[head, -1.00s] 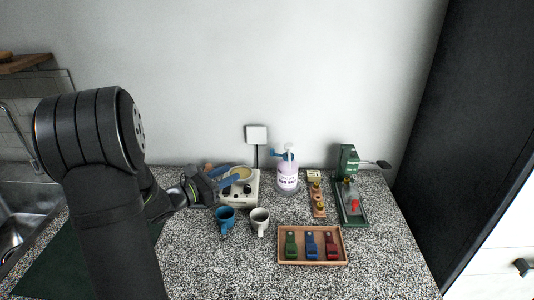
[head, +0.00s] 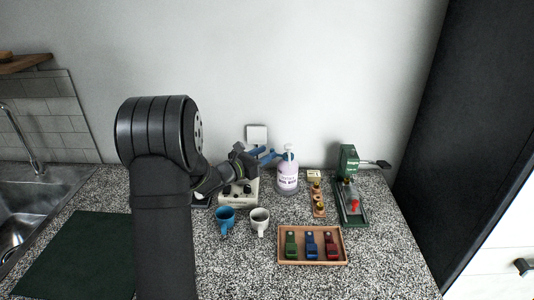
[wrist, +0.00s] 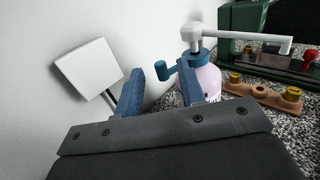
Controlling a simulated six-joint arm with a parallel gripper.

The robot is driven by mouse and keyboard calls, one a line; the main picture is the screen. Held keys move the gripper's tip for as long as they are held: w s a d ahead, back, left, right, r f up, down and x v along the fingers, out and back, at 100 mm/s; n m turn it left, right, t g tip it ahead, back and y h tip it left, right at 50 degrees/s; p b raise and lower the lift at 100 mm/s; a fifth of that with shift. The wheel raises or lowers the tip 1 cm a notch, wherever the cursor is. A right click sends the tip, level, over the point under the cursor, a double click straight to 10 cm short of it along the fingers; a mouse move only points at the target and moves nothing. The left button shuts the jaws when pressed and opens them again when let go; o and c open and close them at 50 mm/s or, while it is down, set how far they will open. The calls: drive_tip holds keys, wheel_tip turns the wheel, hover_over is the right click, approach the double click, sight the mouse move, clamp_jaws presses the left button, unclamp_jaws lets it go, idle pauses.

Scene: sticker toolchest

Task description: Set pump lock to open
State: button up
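The pump bottle (head: 288,182) is pale pink with a dark-lettered label, a blue collar and a white pump head (wrist: 235,36) whose spout points right in the wrist view. A blue lock lever (wrist: 165,71) sticks out from the collar to the left, with a rounded knob at its end. My gripper (head: 272,154) is open, just left of the bottle's top. In the wrist view my gripper's blue fingers (wrist: 161,80) appear on either side of the lever. I cannot tell whether they touch it. The right finger hides part of the bottle and lever.
A white wall plate (wrist: 89,69) with a dark cord is behind. A cream appliance (head: 238,196) stands under my arm. Blue (head: 225,218) and white (head: 260,220) mugs are in front. A wooden tray (head: 312,262), brown fitting (head: 318,200) and green press (head: 349,180) are nearby.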

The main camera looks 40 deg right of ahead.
drive_tip(key=shift+d, duration=0.75)
clamp_jaws()
drive_tip(key=shift+s+a+r+n+t+y, duration=0.1)
drive_tip(key=shift+s+a+n+t+y, duration=0.25)
drive_tip(key=shift+n+t, duration=0.7)
drive_tip(key=shift+s+a+f+n+t+y, duration=0.15)
drive_tip(key=shift+s+n+t, duration=0.4)
drive_tip(key=shift+t, duration=0.85)
drive_tip(key=shift+s+a+r+n+t+y, duration=0.2)
drive_tip(key=shift+s+n+t+y, duration=0.15)
drive_tip(key=shift+n+t, duration=0.7)
drive_tip(key=shift+m, duration=0.25)
unclamp_jaws()
drive_tip(key=shift+a, duration=0.1)
drive_tip(key=v, duration=1.7)
drive_tip(key=shift+s+f, duration=0.2)
drive_tip(key=shift+f, duration=0.15)
